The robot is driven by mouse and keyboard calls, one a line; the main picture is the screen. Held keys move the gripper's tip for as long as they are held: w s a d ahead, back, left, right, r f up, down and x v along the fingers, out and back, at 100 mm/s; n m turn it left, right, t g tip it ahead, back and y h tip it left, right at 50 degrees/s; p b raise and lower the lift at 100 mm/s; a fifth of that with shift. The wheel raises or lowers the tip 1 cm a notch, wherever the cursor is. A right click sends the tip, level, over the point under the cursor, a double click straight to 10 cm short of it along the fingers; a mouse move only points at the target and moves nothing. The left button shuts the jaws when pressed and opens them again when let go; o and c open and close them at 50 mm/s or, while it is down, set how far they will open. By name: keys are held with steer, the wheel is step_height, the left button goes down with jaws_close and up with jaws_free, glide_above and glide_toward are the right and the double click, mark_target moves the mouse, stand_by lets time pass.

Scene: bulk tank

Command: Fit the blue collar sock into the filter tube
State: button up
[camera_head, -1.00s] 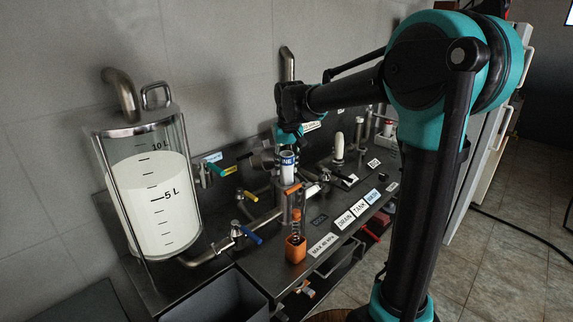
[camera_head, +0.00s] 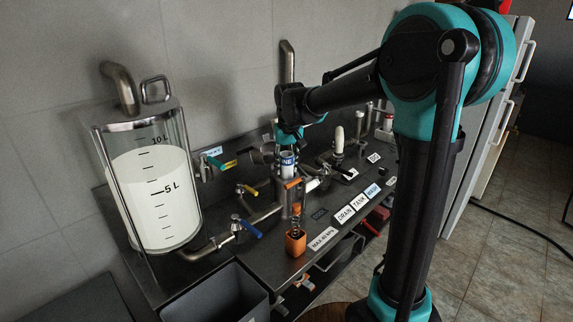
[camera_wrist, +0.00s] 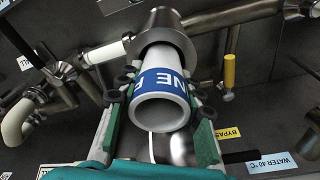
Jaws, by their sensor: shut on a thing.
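The blue collar sock is a white hollow tube with a blue band lettered in white (camera_wrist: 165,82). My gripper (camera_wrist: 162,108) is shut on it, one finger on each side near its open near end. In the wrist view its far end meets the flared steel rim of the filter tube (camera_wrist: 152,22) and seems to be partly inside it. In the head view the sock (camera_head: 287,160) stands nearly upright under my gripper (camera_head: 288,150), above the steel filter tube (camera_head: 285,198). The depth of the sock in the tube is hidden.
A clear tank of white liquid (camera_head: 150,190) stands at the left. Pipes with a blue-handled valve (camera_head: 247,229) and a yellow-handled valve (camera_head: 246,189) run nearby. An orange holder (camera_head: 295,243) stands in front of the tube. A grey bin (camera_head: 220,295) is at the front.

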steer(key=shift+f, duration=0.35)
steer(key=o, duration=1.3)
steer(key=shift+r, duration=0.1)
steer(key=r, duration=0.4)
steer(key=s+r, duration=0.1)
steer(key=r, duration=0.6)
steer(key=shift+s+d+r, duration=0.25)
steer(key=shift+s+r, duration=0.1)
steer(key=shift+s, duration=0.1)
